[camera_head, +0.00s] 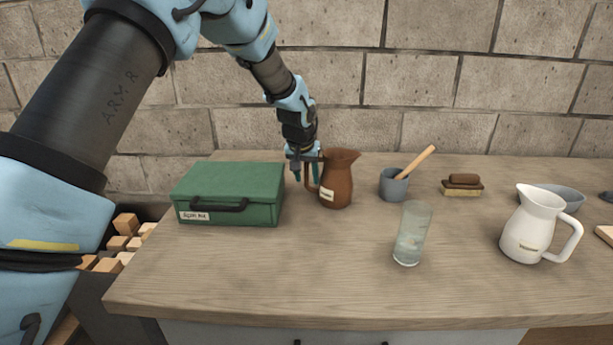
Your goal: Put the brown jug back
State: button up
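The brown jug (338,180) stands upright on the wooden table, right of the green box, with a pale label low on its front. Its handle is on its left side. My gripper (305,177) points down at the handle, with its fingers at the jug's left side. One finger shows left of the handle and another close to the handle and body. Whether the fingers press on the handle cannot be made out.
A green case (229,193) is close on the left. A grey cup (393,185) with a wooden stick, a glass of water (412,234), a brush (462,185), a white jug (533,225) and a grey bowl (566,197) stand to the right. The table's front middle is clear.

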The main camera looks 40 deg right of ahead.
jog(key=shift+r, duration=0.2)
jog(key=b+v, duration=0.3)
jog(key=v, duration=0.9)
jog(key=shift+n+y, duration=0.3)
jog(key=shift+n, duration=0.3)
jog(key=w+a, duration=0.1)
jog(key=a, duration=0.1)
jog(key=w+a, duration=0.1)
jog(key=a, duration=0.2)
jog(key=w+a+f, duration=0.1)
jog(key=w+a, duration=0.1)
jog(key=a, duration=0.1)
jog(key=a+f+n+y, duration=0.1)
jog(key=a+f+n, duration=0.15)
jog(key=a, duration=1.25)
jog(key=a+f+n+y, duration=0.1)
jog(key=a+f+n, duration=0.15)
jog(key=a, duration=1.25)
jog(key=s+a+f+n+g, duration=0.1)
jog(key=s+a+f+n, duration=0.1)
jog(key=s+a, duration=0.6)
jog(key=a, duration=0.3)
jog(key=shift+s+n+y, duration=0.4)
